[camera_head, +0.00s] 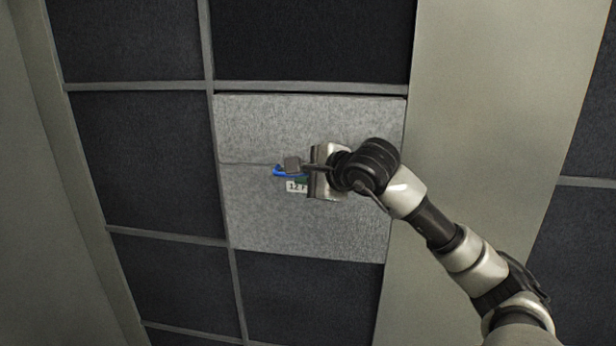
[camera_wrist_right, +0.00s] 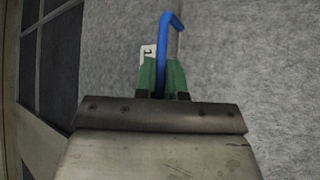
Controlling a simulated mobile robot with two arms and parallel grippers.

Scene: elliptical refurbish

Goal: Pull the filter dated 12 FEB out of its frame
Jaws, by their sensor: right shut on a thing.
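The filter (camera_head: 300,230) is a light grey fibrous panel in a grid of dark panels. A white label (camera_head: 296,187) on it reads "12 F", the rest hidden behind my right gripper. A blue handle (camera_head: 283,172) sticks out from its face. My right gripper (camera_head: 297,174) is at the filter's middle, coming from the right. In the right wrist view, the green fingertips (camera_wrist_right: 162,75) are shut on the blue handle (camera_wrist_right: 166,40), with part of the white label (camera_wrist_right: 148,52) beside them. The filter's upper edge shows a dark gap under the frame bar. My left gripper is not in view.
Dark filter panels (camera_head: 140,150) sit left of, above and below the grey one, divided by thin grey frame bars (camera_head: 300,88). A plain beige post (camera_head: 460,120) stands to the right, with my right arm crossing in front of it.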

